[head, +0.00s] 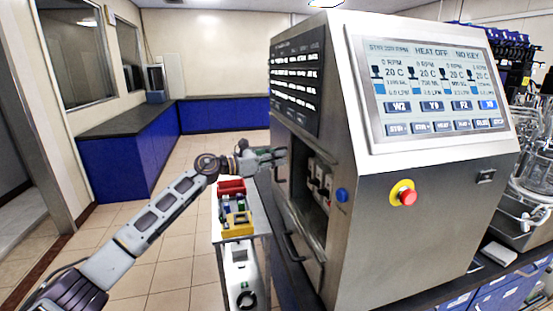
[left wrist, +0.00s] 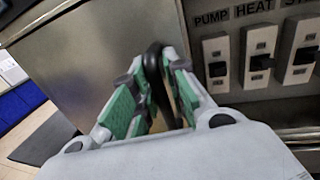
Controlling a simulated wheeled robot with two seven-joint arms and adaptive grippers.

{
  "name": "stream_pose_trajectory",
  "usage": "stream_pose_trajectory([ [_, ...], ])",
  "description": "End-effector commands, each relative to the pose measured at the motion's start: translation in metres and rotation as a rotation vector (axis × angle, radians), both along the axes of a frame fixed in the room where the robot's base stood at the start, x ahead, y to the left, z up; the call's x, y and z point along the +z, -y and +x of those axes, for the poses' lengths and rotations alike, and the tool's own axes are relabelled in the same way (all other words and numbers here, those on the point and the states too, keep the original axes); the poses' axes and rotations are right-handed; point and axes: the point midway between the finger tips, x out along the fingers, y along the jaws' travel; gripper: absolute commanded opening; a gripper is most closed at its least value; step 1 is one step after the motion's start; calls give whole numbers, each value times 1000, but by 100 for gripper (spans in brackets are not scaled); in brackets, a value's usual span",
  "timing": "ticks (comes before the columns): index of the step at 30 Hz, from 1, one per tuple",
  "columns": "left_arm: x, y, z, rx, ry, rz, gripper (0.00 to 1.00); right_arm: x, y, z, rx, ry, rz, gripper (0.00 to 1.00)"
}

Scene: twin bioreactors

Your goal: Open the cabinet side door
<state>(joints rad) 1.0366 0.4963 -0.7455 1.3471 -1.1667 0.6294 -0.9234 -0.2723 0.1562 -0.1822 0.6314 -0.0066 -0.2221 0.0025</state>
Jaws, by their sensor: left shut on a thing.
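The cabinet (head: 420,215) is a steel housing with a sloped touch screen, on the right in the head view. Its side has an opening (head: 318,215) with switches inside. My left gripper (head: 275,155) is at the far edge of this opening. In the left wrist view, its green-padded fingers (left wrist: 155,85) are shut on a black handle (left wrist: 153,58). The handle is in front of a plain steel panel, the side door (left wrist: 90,65). Labelled switches (left wrist: 258,58) show to the right of the panel, so the door stands at least partly open. My right gripper is out of view.
A red emergency button (head: 407,197) and a blue knob (head: 342,195) stick out from the cabinet. Below the opening is another black handle (head: 292,246). A small cart (head: 228,262) with red and yellow bins stands left of the cabinet. Tiled floor (head: 165,240) beyond is clear.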

Motion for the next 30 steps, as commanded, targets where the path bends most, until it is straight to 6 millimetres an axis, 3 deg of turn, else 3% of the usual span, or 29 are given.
stream_pose_trajectory([
  [8,0,-2,1,3,-3,-1,0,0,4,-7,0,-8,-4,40],
  [9,0,-1,1,3,-2,-1,18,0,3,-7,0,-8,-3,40],
  [13,0,-1,1,2,-1,0,34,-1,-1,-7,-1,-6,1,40],
  [20,0,0,0,1,0,1,34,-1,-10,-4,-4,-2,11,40],
  [30,-1,-8,-3,1,-1,2,34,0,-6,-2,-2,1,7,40],
])
